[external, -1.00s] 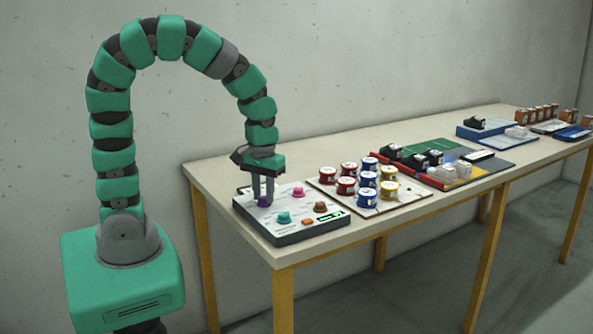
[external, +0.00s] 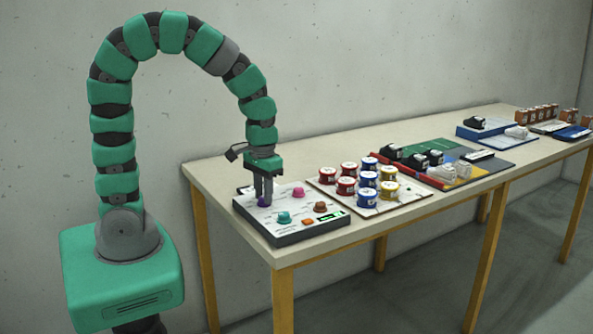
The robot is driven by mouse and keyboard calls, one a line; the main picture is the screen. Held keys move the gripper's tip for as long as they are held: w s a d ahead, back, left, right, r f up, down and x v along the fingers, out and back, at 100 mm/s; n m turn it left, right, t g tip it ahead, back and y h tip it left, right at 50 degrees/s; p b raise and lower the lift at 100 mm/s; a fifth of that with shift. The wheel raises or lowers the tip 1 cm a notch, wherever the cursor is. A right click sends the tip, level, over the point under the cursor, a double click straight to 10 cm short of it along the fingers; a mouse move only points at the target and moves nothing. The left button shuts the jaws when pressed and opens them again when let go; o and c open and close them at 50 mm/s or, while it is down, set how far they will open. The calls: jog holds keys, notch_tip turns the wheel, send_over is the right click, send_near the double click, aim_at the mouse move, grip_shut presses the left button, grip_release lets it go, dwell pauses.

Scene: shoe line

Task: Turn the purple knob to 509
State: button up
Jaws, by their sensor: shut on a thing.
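The purple knob (external: 263,202) is on the left part of the control panel (external: 281,238), a grey box with a white top at the near left end of the table. My gripper (external: 264,198) points straight down over it and is shut on the knob, covering part of it. A small green display (external: 331,217) sits at the panel's right side; its digits are too small to read.
Pink (external: 298,192), teal (external: 284,217) and brown (external: 320,207) knobs and an orange button (external: 307,222) are close by on the panel. A board (external: 399,210) with red, blue and yellow tins stands to the right. Trays with other goods lie farther along the table.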

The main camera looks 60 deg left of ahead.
jog(key=o, duration=1)
jog(key=shift+r, duration=0.1)
notch_tip(320, 180, up, 14)
jog(key=p, duration=0.2)
jog(key=shift+f, duration=0.25)
